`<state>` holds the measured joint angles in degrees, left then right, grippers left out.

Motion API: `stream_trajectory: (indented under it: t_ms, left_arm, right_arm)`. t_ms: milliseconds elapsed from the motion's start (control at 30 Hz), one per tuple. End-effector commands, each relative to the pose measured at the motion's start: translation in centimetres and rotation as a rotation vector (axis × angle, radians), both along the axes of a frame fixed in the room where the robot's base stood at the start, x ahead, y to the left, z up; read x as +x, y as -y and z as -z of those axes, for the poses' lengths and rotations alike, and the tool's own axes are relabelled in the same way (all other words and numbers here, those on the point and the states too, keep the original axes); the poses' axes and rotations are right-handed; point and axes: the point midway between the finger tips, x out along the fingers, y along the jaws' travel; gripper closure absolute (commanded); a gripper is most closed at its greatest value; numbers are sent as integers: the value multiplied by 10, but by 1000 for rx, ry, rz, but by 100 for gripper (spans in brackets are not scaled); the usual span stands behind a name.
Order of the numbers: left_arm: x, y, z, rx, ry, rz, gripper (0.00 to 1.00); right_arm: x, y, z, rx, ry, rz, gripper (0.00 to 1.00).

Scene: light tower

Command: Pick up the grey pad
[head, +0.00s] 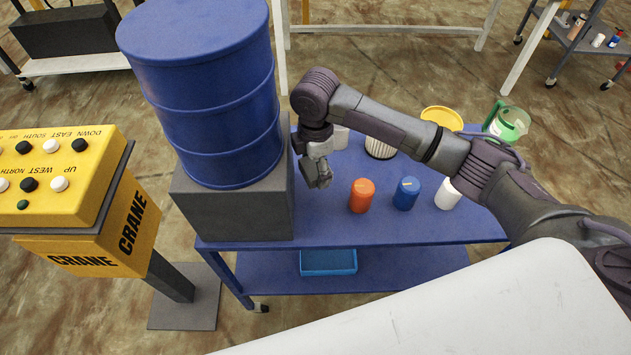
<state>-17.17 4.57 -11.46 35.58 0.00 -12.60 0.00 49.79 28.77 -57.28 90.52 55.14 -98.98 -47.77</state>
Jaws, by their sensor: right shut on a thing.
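My right gripper (318,176) hangs above the left part of the blue cart's top, just right of the grey block under the blue barrel. It is shut on a small grey thing at its fingertips, which looks like the grey pad. The pad is hard to tell apart from the grey fingers, and most of it is hidden. No other grey pad shows clearly on the cart. My left gripper is not in view.
The blue barrel (215,105) stands on a grey block (240,213) on the blue cart (350,235). Orange (361,196), blue (406,193) and white (447,195) candle-like cylinders stand right of the gripper. A yellow crane panel (55,180) is at left.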

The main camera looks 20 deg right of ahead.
Motion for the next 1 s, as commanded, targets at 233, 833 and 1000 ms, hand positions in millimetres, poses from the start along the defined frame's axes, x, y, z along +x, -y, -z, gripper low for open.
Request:
stream_trajectory:
  t_ms: [233,833,1000]
  left_arm:
    - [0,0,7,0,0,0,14]
    - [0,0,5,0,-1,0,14]
    - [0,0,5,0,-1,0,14]
  right_arm:
    - [1,0,-64,1,7,-2,62]
    - [0,0,-173,-1,2,-1,62]
    - [0,0,-176,-1,-1,0,62]
